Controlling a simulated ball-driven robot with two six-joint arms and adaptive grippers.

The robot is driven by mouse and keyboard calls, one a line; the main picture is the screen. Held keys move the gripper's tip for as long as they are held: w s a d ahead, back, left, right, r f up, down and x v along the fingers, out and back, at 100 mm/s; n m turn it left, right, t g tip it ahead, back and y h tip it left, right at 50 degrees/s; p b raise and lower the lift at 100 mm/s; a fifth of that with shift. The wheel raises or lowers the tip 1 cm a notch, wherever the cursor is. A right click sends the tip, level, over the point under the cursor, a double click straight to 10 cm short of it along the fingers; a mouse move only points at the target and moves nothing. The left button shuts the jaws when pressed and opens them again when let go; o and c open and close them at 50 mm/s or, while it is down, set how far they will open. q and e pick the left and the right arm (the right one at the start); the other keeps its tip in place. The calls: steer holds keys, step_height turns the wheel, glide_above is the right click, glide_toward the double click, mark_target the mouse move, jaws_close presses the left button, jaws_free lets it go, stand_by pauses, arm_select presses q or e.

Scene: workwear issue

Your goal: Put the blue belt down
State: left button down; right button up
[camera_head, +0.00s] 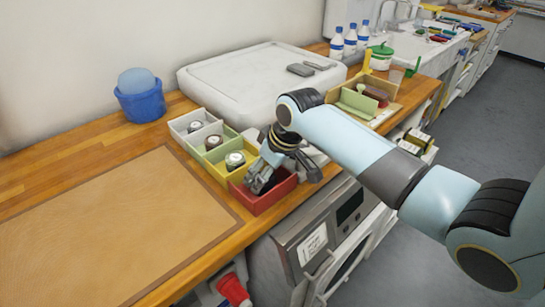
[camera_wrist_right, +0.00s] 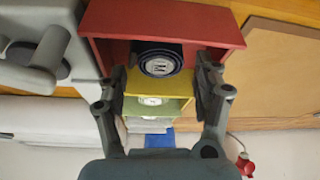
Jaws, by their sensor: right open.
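A rolled dark blue belt (camera_wrist_right: 160,48) with a round white label marked "M" sits in the red bin (camera_wrist_right: 215,27) in the right wrist view. In the head view the red bin (camera_head: 270,198) is at the front end of a row of bins, and my gripper hides the belt there. My right gripper (camera_head: 262,180) reaches down at this bin. In the wrist view its two fingers (camera_wrist_right: 165,78) are spread apart, one to each side of the belt, with gaps between. My left gripper is not in view.
Yellow (camera_head: 222,172), green (camera_head: 207,150) and white (camera_head: 186,126) bins with rolled belts adjoin the red one. A brown mat (camera_head: 100,235) lies bare at left. A blue tub (camera_head: 141,103) and a white slab (camera_head: 240,75) stand behind. The worktop's front edge is close to the red bin.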

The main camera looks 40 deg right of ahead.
steer(key=v, duration=0.8)
steer(key=shift+s+r, duration=0.2)
steer(key=shift+r, duration=0.2)
steer(key=s+a+r+m+h, duration=0.1)
steer(key=s+a, duration=0.1)
steer(key=s, duration=0.9)
steer(key=s+a+r+m+h, duration=0.1)
steer(key=s+a, duration=0.1)
steer(key=s, duration=0.8)
steer(key=s+d+f+g+b, duration=0.15)
steer(key=f+b, duration=0.45)
steer(key=f, duration=1.3)
steer(key=s+d+f+g+b, duration=0.15)
steer(key=f+b, duration=0.45)
steer(key=f, duration=1.4)
steer(key=s+f+b, duration=0.4)
steer(key=s+f, duration=0.5)
steer(key=f, duration=0.2)
steer(key=s+f+b, duration=0.4)
steer(key=s+f, duration=0.5)
steer(key=f, duration=0.3)
steer(key=shift+d+f, duration=0.15)
